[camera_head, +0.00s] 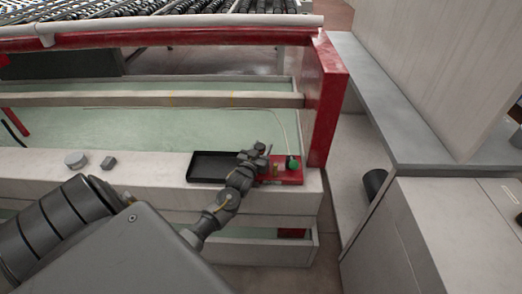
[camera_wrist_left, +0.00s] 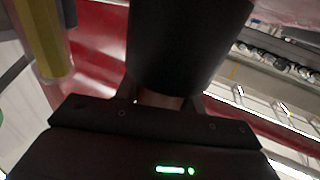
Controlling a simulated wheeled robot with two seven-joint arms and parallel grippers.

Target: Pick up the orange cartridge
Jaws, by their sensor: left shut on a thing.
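My left gripper (camera_head: 256,156) is over the near ledge, at the left end of a small red tray (camera_head: 289,180). In the left wrist view, it is shut on a dark cylinder (camera_wrist_left: 187,45), which fills the space ahead of the fingers. A small brownish patch shows between the fingers. I see no clear orange on the held cylinder, so I cannot tell whether it is the orange cartridge. A yellow cylinder (camera_wrist_left: 41,38) stands beside it, apart from the gripper. A small yellowish piece (camera_head: 275,170) shows on the red tray. My right gripper is not in view.
A black tray (camera_head: 205,180) lies left of the gripper. A green-topped item (camera_head: 293,164) stands on the red tray. A round grey piece (camera_head: 76,160) and a small dark block (camera_head: 108,163) lie farther left on the ledge. A red post (camera_head: 325,100) rises behind.

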